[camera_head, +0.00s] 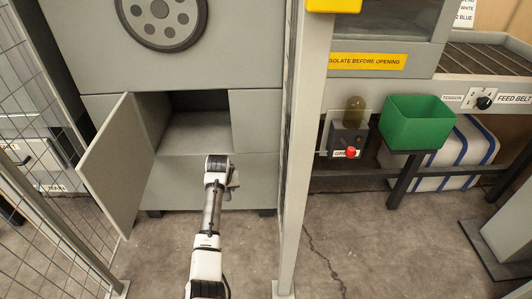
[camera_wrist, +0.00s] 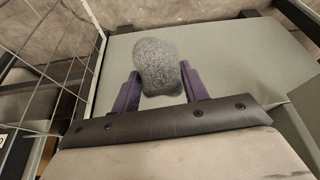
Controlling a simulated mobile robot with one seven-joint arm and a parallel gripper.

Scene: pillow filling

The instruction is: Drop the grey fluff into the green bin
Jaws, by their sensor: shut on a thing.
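The grey fluff (camera_wrist: 157,60) is a fuzzy oval lump in the wrist view. My gripper (camera_wrist: 158,84) is shut on it, with a purple finger on each side, and the fluff sticks out past the fingertips. In the head view the end of my arm (camera_head: 218,165) is in front of the open cabinet; I cannot make out the fluff there. The green bin (camera_head: 415,128) is an open-topped box on a dark stand at the right, well apart from my gripper and beyond a grey post.
The cabinet door (camera_head: 117,165) stands open to the left of my arm, and its compartment (camera_head: 195,132) looks empty inside. An upright grey post (camera_head: 300,150) stands between my arm and the bin. Mesh fencing (camera_head: 35,90) is at the left. Concrete floor in front is clear.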

